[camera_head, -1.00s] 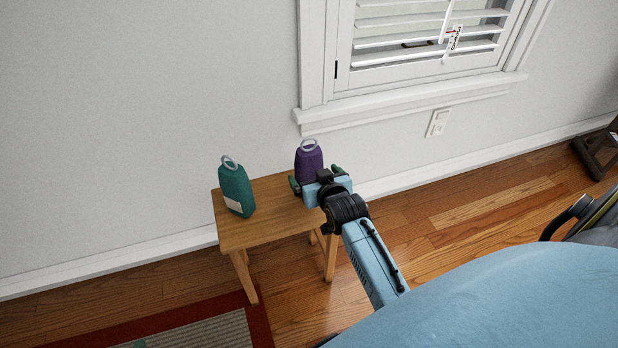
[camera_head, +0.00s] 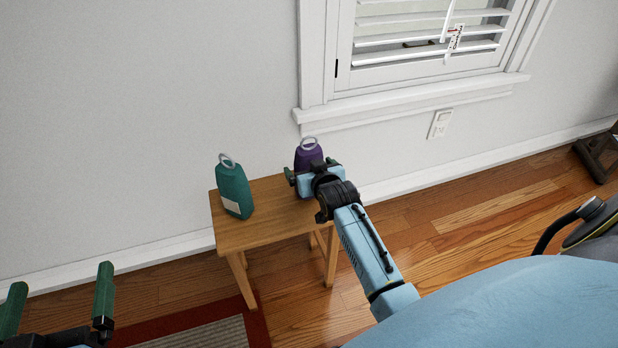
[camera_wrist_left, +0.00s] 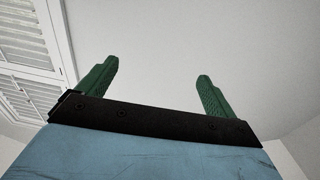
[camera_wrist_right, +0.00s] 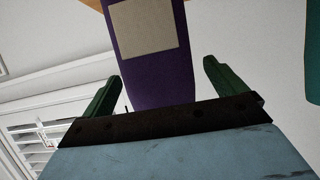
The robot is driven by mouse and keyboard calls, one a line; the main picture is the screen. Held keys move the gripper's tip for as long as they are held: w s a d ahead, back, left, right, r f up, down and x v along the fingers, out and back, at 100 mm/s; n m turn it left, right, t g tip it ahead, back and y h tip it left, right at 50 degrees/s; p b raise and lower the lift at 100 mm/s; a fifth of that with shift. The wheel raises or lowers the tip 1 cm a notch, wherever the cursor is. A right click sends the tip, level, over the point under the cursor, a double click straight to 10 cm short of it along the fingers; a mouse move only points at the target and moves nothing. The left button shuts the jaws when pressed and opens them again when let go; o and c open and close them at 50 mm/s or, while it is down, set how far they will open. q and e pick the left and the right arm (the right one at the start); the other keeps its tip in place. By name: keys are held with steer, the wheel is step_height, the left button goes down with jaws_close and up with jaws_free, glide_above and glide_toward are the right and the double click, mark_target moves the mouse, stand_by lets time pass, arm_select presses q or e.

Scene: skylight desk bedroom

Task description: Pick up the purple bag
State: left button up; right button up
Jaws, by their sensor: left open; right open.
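The purple bag (camera_head: 306,152), with a pale ring on top, stands at the right end of a small wooden table (camera_head: 257,229). My right gripper (camera_head: 312,176) is in front of it and hides its lower part. In the right wrist view the purple bag (camera_wrist_right: 155,75), with a beige label, shows between the two open green fingers (camera_wrist_right: 160,85). I cannot tell if they touch it. My left gripper (camera_head: 58,300) is open and empty at the lower left, away from the table. Its fingers (camera_wrist_left: 155,95) show nothing between them in the left wrist view.
A teal bag (camera_head: 235,188) with a white label stands on the table's left part. The wall is behind the table and a shuttered window (camera_head: 425,35) above. A striped rug (camera_head: 210,335) lies at the front. Wooden floor at right is clear near the table.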

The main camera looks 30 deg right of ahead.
steer(key=b+x, duration=0.1)
steer(key=x, duration=0.1)
steer(key=shift+w+d+f+b, duration=0.1)
steer(key=shift+w+f+b, duration=0.05)
steer(key=shift+w+b, duration=0.15)
steer(key=shift+w, duration=0.1)
arm_select(q)
step_height(320, 180, up, 7)
steer(key=s+t+h, duration=0.1)
steer(key=t, duration=0.4)
steer(key=shift+s+d+h, duration=0.3)
steer(key=shift+s+h, duration=0.1)
arm_select(e)
steer(key=shift+c, duration=0.3)
steer(key=c, duration=1.1)
